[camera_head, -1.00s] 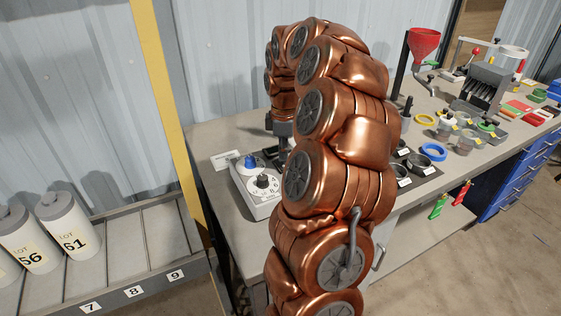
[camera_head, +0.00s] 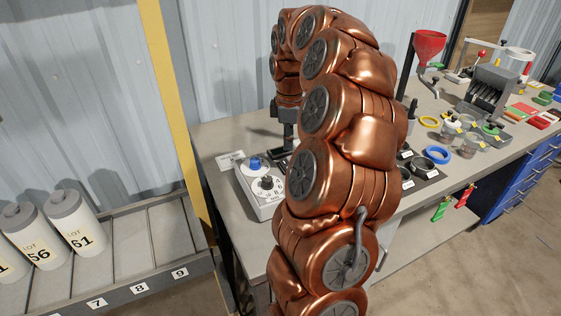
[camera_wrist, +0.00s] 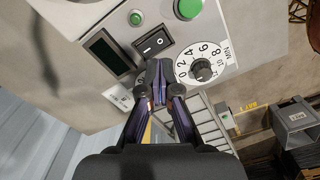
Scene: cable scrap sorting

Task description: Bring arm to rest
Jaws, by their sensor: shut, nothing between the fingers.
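My copper-coloured arm stands in the middle of the head view, arched over the grey workbench (camera_head: 225,135). My gripper (camera_wrist: 160,75) shows in the wrist view with its fingertips together and nothing between them. In the head view the arm hides most of it. Beyond the fingertips in the wrist view is a light grey control box (camera_wrist: 105,22) with a numbered dial (camera_wrist: 203,66), a black rocker switch (camera_wrist: 152,41), a dark display and green buttons. In the head view the control box (camera_head: 262,205) sits on the bench just left of the arm, with a blue knob and a black knob.
A rack (camera_head: 135,245) with white lot bottles (camera_head: 75,225) stands at the left beside a yellow post (camera_head: 168,85). Right of the arm the bench holds a red funnel (camera_head: 430,45), a blue ring (camera_head: 436,154), small cups and a grey machine (camera_head: 492,90). Blue drawers (camera_head: 515,190) are below.

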